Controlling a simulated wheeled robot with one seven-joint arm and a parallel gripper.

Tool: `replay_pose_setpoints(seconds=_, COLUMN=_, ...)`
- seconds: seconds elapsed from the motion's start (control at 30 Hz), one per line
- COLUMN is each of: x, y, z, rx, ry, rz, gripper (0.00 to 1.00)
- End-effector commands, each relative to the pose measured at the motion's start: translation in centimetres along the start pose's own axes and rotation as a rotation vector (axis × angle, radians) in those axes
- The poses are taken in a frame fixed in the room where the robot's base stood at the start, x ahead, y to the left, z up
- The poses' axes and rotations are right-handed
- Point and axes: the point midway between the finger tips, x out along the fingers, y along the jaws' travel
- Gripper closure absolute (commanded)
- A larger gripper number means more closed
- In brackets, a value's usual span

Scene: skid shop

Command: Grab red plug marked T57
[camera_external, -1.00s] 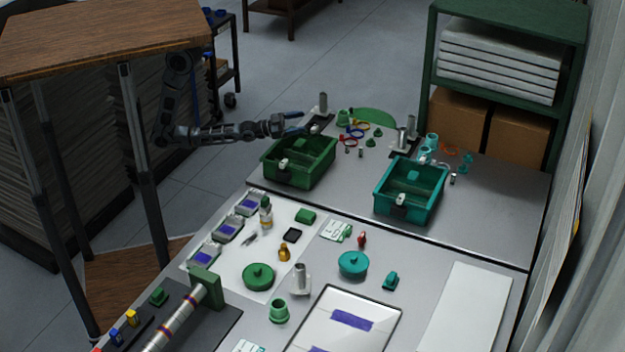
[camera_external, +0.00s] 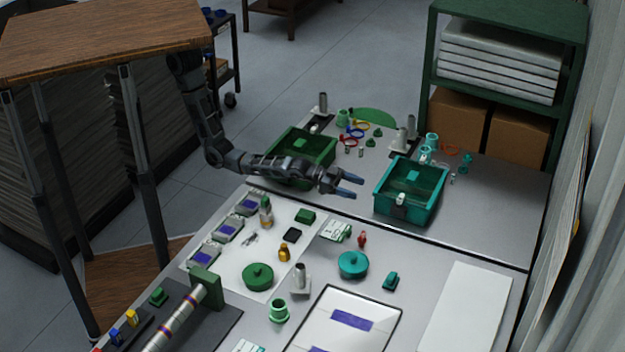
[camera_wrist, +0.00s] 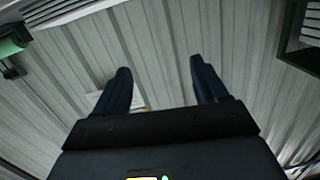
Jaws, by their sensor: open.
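A small red plug-like piece (camera_external: 361,239) stands on the near table, just behind the teal round lid (camera_external: 353,264) and to the right of a white and green card (camera_external: 336,230). It is too small for me to read any marking. My gripper (camera_external: 356,187) is open and empty, held in the air between the green bin and the teal bin, above and beyond the red piece in the outside view. In the wrist view my two dark fingers (camera_wrist: 160,72) are apart with nothing between them, facing a corrugated wall. The red piece does not show there.
The green bin (camera_external: 326,166) lies behind my forearm, the teal bin (camera_external: 433,205) to the right of my gripper. An amber bottle (camera_external: 284,253), a metal post on a base (camera_external: 300,280) and a green lid (camera_external: 257,277) stand left of the red piece. A teal block (camera_external: 390,281) lies to its right.

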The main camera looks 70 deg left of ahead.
Motion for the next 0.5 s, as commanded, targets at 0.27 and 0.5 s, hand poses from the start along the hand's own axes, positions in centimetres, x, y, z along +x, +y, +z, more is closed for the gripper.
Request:
replay_pose_setpoints(seconds=0.27, x=-1.3, y=7.1, z=10.3, rx=-0.064, ry=-0.285, rz=0.027, gripper=0.28)
replay_pose_setpoints(seconds=0.5, x=0.5, y=7.4, z=11.6, rx=-0.071, ry=-0.299, rz=0.023, gripper=0.28)
